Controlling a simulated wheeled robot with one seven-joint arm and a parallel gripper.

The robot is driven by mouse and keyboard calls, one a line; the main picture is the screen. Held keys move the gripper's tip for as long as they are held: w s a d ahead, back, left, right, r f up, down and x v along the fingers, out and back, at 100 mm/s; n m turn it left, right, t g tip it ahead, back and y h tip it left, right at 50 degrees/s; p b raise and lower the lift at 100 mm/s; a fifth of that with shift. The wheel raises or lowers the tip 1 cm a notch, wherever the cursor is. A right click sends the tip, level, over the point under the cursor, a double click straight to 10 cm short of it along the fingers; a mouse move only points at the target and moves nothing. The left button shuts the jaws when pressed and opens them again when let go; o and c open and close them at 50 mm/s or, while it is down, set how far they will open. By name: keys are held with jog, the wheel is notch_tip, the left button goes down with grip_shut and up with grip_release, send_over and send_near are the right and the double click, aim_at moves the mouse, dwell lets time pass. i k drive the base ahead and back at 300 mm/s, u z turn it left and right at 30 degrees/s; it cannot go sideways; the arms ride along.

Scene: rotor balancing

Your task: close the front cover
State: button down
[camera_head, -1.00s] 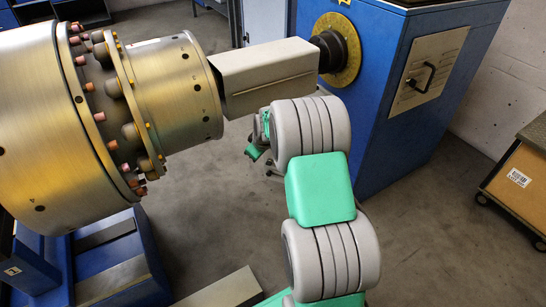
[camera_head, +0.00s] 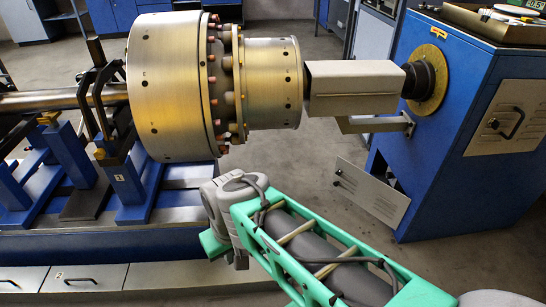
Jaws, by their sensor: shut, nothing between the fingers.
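A light grey flat panel (camera_head: 370,194) stands swung out at the lower left of the blue drive cabinet (camera_head: 445,135), with a dark opening visible behind its right part. It looks like the front cover, though I cannot be sure. A long grey box-shaped guard (camera_head: 352,88) sits around the shaft between the rotor (camera_head: 172,88) and the cabinet. My green and grey arm reaches in from the lower right, its far visible end below the rotor and left of the panel. I cannot make out my gripper's fingers.
The blue machine bed (camera_head: 100,240) with its supports lies at the left under the rotor. A grey bracket (camera_head: 375,124) juts from the cabinet below the guard. A handled side panel (camera_head: 507,117) is on the cabinet's right face. Floor shows between bed and cabinet.

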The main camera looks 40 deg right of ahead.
aim_at(381, 200)
jog(key=u, duration=2.6)
jog(key=k, duration=2)
jog(key=z, duration=1.5)
jog(key=i, duration=1)
jog(key=u, duration=0.05)
